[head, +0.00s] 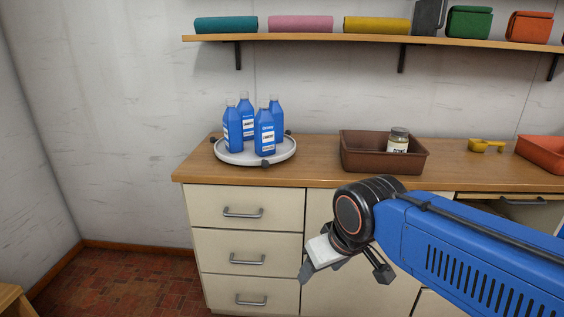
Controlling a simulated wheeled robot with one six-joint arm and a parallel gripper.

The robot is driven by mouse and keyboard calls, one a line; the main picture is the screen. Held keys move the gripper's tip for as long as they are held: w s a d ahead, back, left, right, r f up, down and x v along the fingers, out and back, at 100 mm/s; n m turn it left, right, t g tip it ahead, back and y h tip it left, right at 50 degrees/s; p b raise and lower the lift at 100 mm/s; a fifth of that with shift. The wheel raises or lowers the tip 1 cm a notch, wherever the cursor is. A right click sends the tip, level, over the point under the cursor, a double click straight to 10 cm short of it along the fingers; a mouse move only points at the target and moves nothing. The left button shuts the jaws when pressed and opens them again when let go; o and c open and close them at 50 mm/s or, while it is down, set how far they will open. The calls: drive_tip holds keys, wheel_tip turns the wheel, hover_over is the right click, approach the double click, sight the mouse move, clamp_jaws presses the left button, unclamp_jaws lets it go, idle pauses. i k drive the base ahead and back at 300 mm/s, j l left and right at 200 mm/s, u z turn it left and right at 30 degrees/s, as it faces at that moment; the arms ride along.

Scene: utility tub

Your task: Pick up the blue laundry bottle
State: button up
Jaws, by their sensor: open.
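My gripper (345,271) is open and empty, low in front of the cabinet doors. It is below the counter top and to the right of the tray, well apart from the bottles.
A brown bin (365,161) holding a labelled jar (398,140) stands right of the tray. A yellow scoop (486,146) and an orange-red tub (543,152) lie farther right. A wall shelf (300,39) with rolled cloths and boxes overhangs the counter (311,172). Bare counter separates tray and bin.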

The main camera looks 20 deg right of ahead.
sight(245, 109)
drive_tip(key=z, duration=0.5)
drive_tip(key=i+j+z, duration=0.15)
drive_tip(key=j+z, duration=0.25)
drive_tip(key=j, duration=0.2)
drive_tip(key=j+z, duration=0.4)
drive_tip(key=j, duration=0.15)
drive_tip(key=j+z, duration=0.15)
drive_tip(key=j, duration=2.1)
